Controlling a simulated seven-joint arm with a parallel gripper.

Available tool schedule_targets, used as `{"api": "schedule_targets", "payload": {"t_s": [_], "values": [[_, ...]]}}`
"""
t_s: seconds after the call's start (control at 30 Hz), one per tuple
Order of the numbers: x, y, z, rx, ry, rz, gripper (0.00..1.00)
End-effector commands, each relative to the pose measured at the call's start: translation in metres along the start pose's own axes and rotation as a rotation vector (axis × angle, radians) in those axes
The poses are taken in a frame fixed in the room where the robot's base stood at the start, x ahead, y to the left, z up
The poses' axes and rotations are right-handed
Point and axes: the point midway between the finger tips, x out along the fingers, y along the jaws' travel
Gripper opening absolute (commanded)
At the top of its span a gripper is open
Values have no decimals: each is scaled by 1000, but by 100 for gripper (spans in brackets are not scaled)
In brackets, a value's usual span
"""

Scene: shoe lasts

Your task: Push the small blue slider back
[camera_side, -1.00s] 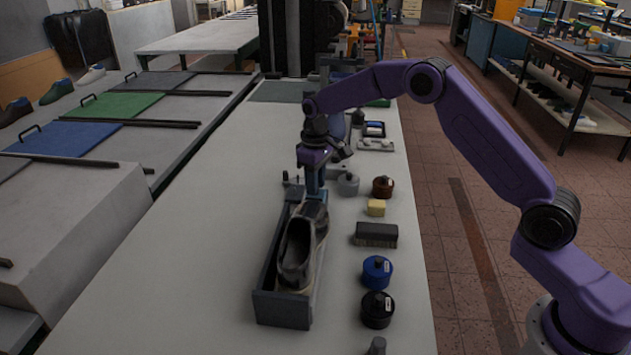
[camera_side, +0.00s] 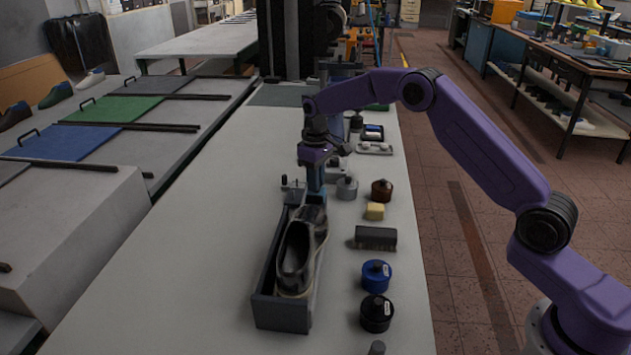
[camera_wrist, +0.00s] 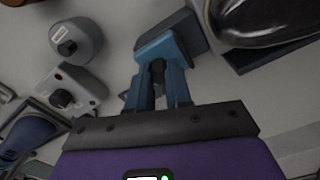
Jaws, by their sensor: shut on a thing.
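My gripper (camera_side: 316,196) points down at the far end of a long, open dark tray (camera_side: 282,315). In the wrist view its two blue fingers (camera_wrist: 159,75) are closed on a small blue block, the slider (camera_wrist: 158,45). A dark grey block (camera_wrist: 190,30) adjoins the slider. In the side view the fingers hide most of the slider. A dark shoe (camera_side: 298,258) lies in the tray, close in front of the fingers; part of it shows in the wrist view (camera_wrist: 275,22).
To the tray's right stand a grey jar (camera_side: 347,188), a brown jar (camera_side: 382,190), a yellow block (camera_side: 375,211), a brush (camera_side: 376,237), a blue jar (camera_side: 376,275) and a black jar (camera_side: 376,312). The bench (camera_side: 190,250) left of the tray is clear.

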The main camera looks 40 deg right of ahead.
Motion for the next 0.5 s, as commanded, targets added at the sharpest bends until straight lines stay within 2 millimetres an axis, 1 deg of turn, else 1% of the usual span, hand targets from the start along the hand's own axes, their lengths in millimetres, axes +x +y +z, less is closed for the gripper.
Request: {"api": "schedule_targets", "payload": {"t_s": [0.03, 0.13, 0.17, 0.2, 0.5], "values": [[-1, 5, -2, 4, 11, 6, 0], [-1, 5, -2, 5, 13, 7, 0], [-1, 6, -2, 5, 14, 8, 29], [-1, 6, -2, 6, 14, 8, 30], [-1, 4, -1, 4, 9, 6, 30]]}}
